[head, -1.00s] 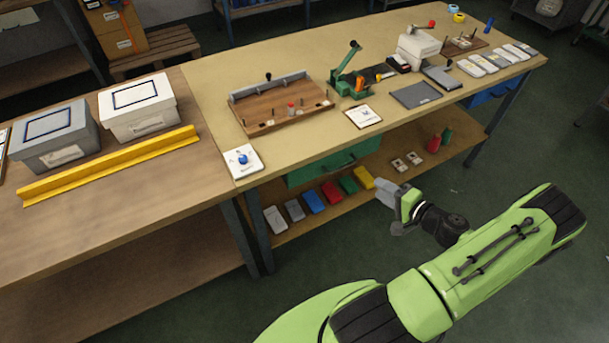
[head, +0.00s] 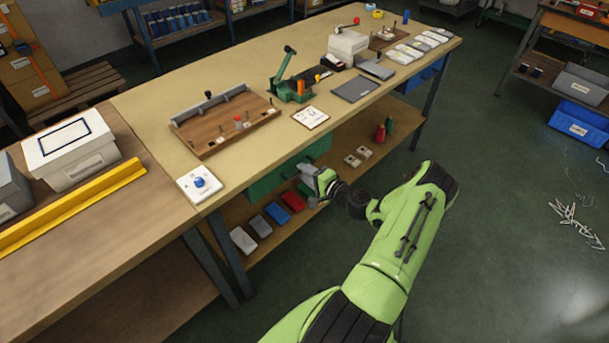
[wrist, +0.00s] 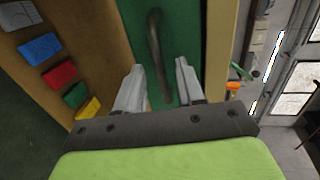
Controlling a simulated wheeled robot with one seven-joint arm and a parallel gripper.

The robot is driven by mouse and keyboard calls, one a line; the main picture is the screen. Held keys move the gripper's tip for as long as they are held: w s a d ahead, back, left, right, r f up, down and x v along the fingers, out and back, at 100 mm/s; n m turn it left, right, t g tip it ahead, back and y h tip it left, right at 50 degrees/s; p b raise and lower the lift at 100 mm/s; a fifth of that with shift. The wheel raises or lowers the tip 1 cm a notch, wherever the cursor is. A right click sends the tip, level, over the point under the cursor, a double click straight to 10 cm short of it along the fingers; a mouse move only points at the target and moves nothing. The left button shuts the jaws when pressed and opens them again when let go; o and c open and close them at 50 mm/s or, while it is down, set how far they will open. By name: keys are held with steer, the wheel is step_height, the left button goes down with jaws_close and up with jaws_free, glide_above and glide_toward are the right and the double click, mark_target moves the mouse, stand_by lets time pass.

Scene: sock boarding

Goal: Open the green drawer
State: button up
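The green drawer (head: 262,184) sits under the worktop of the bench and looks shut. In the wrist view, its green front (wrist: 180,28) fills the middle, with a dark bar handle (wrist: 154,45) standing off it. My gripper (head: 305,170) is in front of the drawer front, at its right part. In the wrist view, my gripper (wrist: 158,72) is open, its two grey fingers apart. The handle's lower end lies between the fingers in the picture; I cannot tell whether either finger touches it.
Red (head: 293,202), blue (head: 277,213) and grey blocks lie on the shelf below the drawer. The worktop (head: 250,140) above holds a wooden tray (head: 205,143) and a green lever press (head: 290,85).

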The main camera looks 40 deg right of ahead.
steer(key=shift+w, duration=0.45)
jaws_close()
